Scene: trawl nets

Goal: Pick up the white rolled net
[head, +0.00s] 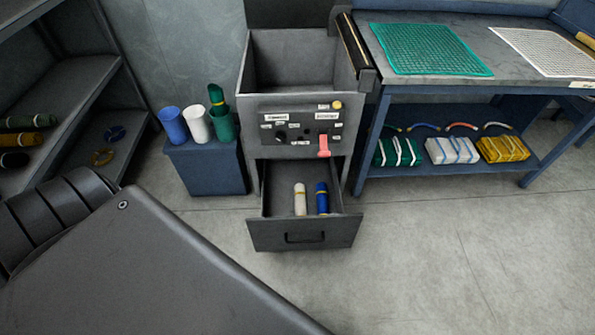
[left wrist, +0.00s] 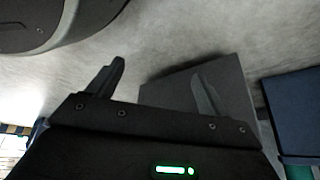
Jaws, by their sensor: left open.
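The white rolled net (head: 300,201) stands or lies in the open bottom drawer (head: 302,235) of the grey cabinet in the head view, with a yellowish band around it. A blue rolled net (head: 322,200) with a yellow band is just to its right, slightly apart. My left gripper (left wrist: 160,78) is open with nothing between its fingers in the left wrist view. A dark grey box-like surface (left wrist: 238,82) is behind its right finger. The white net does not show in that view. My right gripper is in neither view.
A blue stand (head: 205,170) with blue, white and green cups is left of the cabinet. A workbench (head: 450,92) with net panels and bundled nets on its lower shelf (head: 520,170) is at the right. Open floor (head: 430,265) lies in front.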

